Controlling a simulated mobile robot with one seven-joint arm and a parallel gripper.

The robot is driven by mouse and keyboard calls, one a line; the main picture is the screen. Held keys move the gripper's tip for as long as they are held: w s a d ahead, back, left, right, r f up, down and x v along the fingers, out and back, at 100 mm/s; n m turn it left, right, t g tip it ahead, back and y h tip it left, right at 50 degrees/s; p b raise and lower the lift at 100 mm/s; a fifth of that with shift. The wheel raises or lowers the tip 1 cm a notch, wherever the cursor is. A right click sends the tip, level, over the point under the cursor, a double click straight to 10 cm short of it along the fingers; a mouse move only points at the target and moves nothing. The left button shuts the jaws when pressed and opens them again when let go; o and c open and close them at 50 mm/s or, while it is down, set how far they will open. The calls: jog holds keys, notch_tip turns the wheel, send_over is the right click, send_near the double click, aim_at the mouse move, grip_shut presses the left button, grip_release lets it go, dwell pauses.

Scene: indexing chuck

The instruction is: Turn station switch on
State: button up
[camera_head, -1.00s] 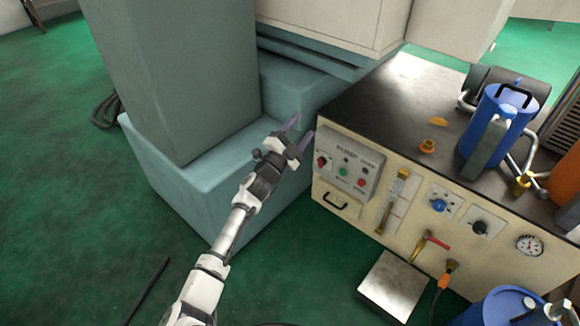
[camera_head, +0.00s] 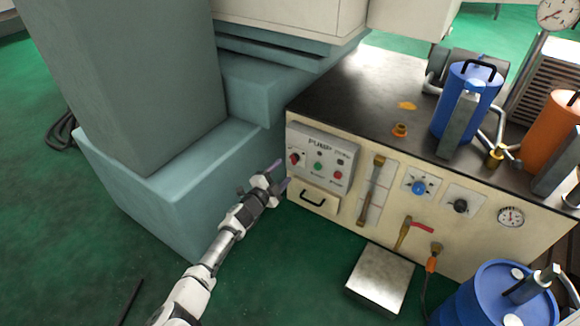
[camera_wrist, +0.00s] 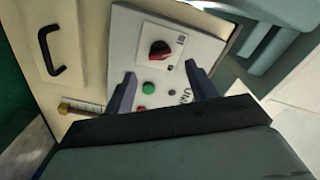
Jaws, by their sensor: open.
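A red rotary switch (camera_head: 295,159) sits at the left end of the grey pump panel (camera_head: 322,146), on the front of the cream cabinet. In the wrist view the red switch (camera_wrist: 159,49) shows on its white plate, beyond and between my two fingers. A green button (camera_head: 318,167) and a red button (camera_head: 338,175) are to its right on the panel. My gripper (camera_head: 281,176) is open and empty, just left of and slightly below the switch, apart from it. In the wrist view my gripper (camera_wrist: 160,80) faces the panel.
A black drawer handle (camera_head: 312,198) is below the panel. The teal machine base (camera_head: 185,185) stands close on the left. A blue pump motor (camera_head: 467,100) stands on the cabinet top (camera_head: 365,95). A metal plate (camera_head: 380,278) lies on the floor in front.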

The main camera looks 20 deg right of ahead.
aim_at(292, 162)
jog(key=shift+b+x, duration=0.9)
jog(key=shift+x, duration=2.15)
jog(key=c, duration=1)
